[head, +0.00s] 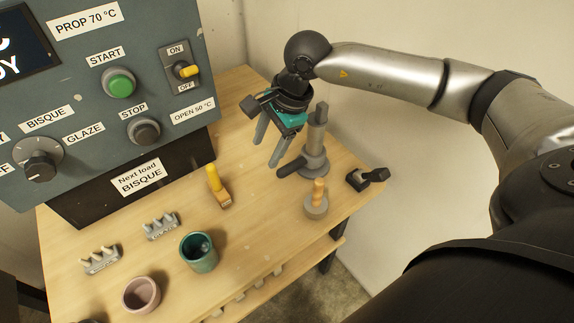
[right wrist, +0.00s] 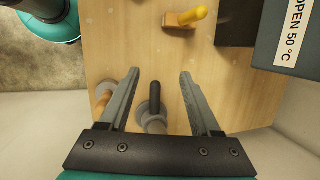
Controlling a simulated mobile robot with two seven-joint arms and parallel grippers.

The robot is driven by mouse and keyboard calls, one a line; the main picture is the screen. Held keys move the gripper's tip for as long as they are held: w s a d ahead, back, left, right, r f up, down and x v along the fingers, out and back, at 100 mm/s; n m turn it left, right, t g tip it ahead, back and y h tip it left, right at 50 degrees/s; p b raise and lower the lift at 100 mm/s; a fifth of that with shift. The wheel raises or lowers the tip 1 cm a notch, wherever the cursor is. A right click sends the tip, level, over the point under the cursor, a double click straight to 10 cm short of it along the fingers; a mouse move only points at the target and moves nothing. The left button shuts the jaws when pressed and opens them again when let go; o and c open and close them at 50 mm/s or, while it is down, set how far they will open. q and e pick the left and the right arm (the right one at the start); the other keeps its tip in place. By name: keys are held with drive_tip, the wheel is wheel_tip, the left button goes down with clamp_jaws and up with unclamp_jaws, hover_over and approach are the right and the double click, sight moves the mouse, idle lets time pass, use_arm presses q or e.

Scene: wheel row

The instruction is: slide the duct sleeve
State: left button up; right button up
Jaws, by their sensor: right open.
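A grey upright duct (head: 318,122) stands near the back right of the wooden table. A wider grey sleeve (head: 316,163) sits low around it, with a dark handle (head: 291,168) sticking out to the left. My right gripper (head: 267,153) is open, just left of the duct, its fingers pointing down. In the right wrist view, the dark handle (right wrist: 155,96) and the grey sleeve (right wrist: 153,123) show between the open fingers (right wrist: 160,74). No contact is visible, and the height gap is hard to judge. My left gripper is not in view.
A wooden peg on a round grey base (head: 317,206) and a black piece (head: 367,178) stand near the duct. A yellow-handled tool (head: 217,186), a green mug (head: 198,255) and a pink cup (head: 141,294) stand further left. The control panel (head: 110,105) rises behind.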

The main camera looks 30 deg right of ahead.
sight(287, 168)
drive_tip(key=d+h, duration=0.3)
drive_tip(key=d, duration=0.4)
drive_tip(key=x, duration=0.4)
drive_tip(key=b+x, duration=0.1)
drive_tip(key=x, duration=0.9)
drive_tip(key=shift+w+a+f+b, duration=0.1)
drive_tip(key=shift+a+f+b, duration=0.15)
drive_tip(key=shift+b, duration=0.05)
clamp_jaws()
idle(0.4)
